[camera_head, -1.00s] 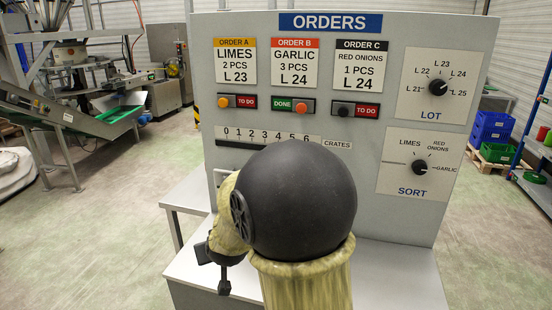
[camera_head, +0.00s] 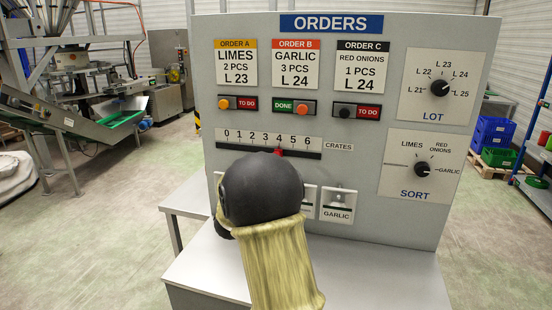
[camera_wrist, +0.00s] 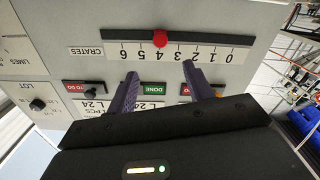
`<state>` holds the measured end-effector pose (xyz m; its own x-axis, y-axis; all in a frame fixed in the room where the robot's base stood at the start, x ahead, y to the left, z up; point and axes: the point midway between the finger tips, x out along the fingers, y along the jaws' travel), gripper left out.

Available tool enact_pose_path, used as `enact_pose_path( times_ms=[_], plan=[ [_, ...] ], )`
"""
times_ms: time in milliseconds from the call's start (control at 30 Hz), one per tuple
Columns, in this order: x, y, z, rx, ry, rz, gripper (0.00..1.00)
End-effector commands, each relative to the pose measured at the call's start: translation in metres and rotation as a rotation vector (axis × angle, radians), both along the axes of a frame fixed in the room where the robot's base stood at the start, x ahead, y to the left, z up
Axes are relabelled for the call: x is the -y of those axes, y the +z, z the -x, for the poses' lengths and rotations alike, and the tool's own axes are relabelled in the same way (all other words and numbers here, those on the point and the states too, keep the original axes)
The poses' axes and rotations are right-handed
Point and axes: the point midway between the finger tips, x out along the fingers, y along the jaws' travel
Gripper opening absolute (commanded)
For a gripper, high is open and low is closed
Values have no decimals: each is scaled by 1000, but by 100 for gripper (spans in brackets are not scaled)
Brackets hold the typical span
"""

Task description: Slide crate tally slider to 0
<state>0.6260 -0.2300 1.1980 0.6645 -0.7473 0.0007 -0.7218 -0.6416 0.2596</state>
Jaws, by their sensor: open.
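The crate tally slider has a red knob (camera_head: 279,152) on a dark horizontal track (camera_head: 240,147) under a scale from 0 to 6. The knob stands at 4. In the upside-down wrist view the red knob (camera_wrist: 160,38) is at the top centre, with 0 toward the right. My gripper (camera_wrist: 159,70) is open and empty, its two fingers spread below the knob in the picture, either side of it. They appear apart from the knob; the exact gap to the panel is unclear. In the head view my arm hides the gripper.
The upright orders panel (camera_head: 345,180) carries order switches: A and C show TO DO, B shows DONE. The LOT dial (camera_head: 440,88) and SORT dial (camera_head: 422,169) are at right. Label holders, one reading GARLIC (camera_head: 337,206), sit below the slider, partly behind my arm.

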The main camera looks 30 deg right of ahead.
Motion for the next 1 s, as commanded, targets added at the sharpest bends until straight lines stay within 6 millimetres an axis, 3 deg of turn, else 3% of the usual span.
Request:
enact_pose_path(
  times_ms=[1000],
  plan=[
    [114,1,-102,0,1,-2,52]
  ],
)
